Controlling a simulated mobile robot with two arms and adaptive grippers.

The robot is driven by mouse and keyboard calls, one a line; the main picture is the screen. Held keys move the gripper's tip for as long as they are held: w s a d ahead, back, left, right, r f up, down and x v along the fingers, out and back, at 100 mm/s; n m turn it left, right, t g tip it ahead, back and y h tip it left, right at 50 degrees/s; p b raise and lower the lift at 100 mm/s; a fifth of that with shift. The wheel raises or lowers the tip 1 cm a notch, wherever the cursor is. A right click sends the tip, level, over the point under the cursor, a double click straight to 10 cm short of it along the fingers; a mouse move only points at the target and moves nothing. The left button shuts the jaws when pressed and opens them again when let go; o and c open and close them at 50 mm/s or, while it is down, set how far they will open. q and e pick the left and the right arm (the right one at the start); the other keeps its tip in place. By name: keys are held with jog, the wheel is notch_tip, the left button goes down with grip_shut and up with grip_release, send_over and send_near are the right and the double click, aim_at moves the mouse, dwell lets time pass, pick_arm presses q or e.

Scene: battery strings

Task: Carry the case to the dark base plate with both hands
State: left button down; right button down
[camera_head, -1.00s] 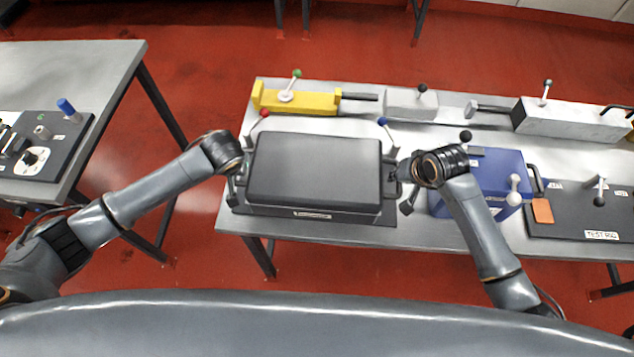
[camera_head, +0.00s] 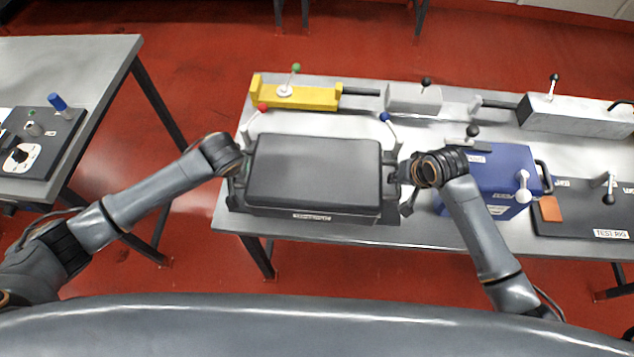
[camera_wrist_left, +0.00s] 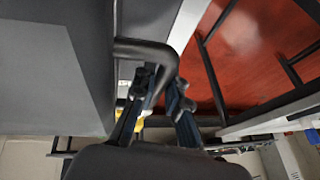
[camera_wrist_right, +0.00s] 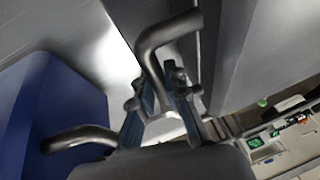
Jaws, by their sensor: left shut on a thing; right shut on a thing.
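The case (camera_head: 313,168) is a dark grey box with a flat lid, level and over the dark base plate (camera_head: 387,217), which shows as a thin rim at its right front corner. I cannot tell whether case and plate touch. My left gripper (camera_head: 238,187) is shut on the case's left handle (camera_wrist_left: 145,48); its fingers (camera_wrist_left: 160,95) show in the left wrist view. My right gripper (camera_head: 402,187) is shut on the right handle (camera_wrist_right: 165,42); its fingers (camera_wrist_right: 162,92) show in the right wrist view. The heads hide much of both handles.
Red (camera_head: 262,107) and blue (camera_head: 384,117) knobbed levers stand behind the case. A blue box (camera_head: 495,180) is close to my right gripper. Beyond are a yellow clamp (camera_head: 310,98), grey blocks and a dark test rig (camera_head: 580,220). A second table (camera_head: 90,60) stands left, across a gap.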

pick_arm(q)
jog(key=shift+w+f+b, duration=0.1)
jog(key=shift+f+b, duration=0.55)
jog(key=shift+b, duration=0.1)
pick_arm(e)
jog(key=shift+w+f, duration=0.15)
jog(key=shift+f, duration=0.5)
pick_arm(q)
jog(key=c, duration=1.4)
grip_release()
jog(key=shift+s, duration=0.25)
pick_arm(e)
jog(key=c, duration=1.4)
grip_release()
jog(key=shift+s, duration=0.3)
pick_arm(q)
jog(key=shift+o, duration=0.2)
jog(key=shift+s, duration=0.1)
pick_arm(e)
jog(key=shift+o, duration=0.2)
jog(key=shift+s, duration=0.1)
pick_arm(q)
jog(key=shift+r, duration=0.15)
jog(key=shift+d+r, duration=0.15)
jog(key=shift+r, duration=0.25)
jog(key=v, duration=1)
jog(key=shift+s+r, duration=0.3)
pick_arm(e)
jog(key=v, duration=1.2)
